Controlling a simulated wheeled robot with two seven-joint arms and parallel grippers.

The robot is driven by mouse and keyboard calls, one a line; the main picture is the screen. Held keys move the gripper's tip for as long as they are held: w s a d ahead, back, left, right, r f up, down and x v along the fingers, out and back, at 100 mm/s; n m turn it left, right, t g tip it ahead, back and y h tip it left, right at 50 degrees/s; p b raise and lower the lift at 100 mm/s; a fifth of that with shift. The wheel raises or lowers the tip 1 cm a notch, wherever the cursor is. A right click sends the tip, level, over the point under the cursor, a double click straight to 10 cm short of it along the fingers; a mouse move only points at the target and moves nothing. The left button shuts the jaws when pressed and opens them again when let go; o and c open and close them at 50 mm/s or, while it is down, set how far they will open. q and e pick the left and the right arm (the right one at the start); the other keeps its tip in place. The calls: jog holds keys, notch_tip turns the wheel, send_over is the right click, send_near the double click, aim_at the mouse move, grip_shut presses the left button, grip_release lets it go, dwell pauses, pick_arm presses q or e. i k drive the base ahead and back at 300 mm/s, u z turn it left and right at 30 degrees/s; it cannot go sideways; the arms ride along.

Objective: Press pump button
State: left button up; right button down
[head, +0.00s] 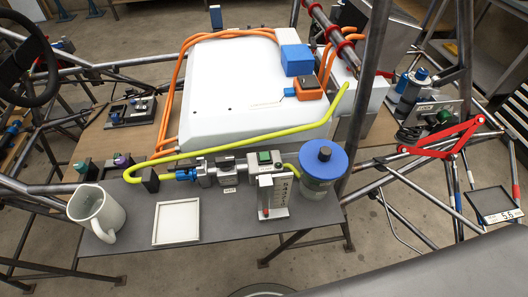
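A green button (264,156) sits on top of a small grey and black pump unit (226,169) on the dark grey shelf, near the middle of the view. I take it as the pump button; its label is too small to read. A yellow hose (235,139) runs behind the unit. A blue connector (183,175) joins its left side. A clear jar with a blue lid (323,158) stands close on the right. A small upright white plate with dark marks (280,192) stands in front of the button's unit. Neither of my grippers shows in the head view.
A white mug (96,212) and a white-framed tray (177,222) stand on the shelf (138,243) to the left. A large white box with orange cables (228,92) is behind.

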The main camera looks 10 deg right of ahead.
aim_at(265, 157)
jog(key=u, duration=1.3)
jog(key=k, duration=0.3)
jog(key=z, duration=1.6)
jog(key=k, duration=0.35)
jog(key=u, duration=0.2)
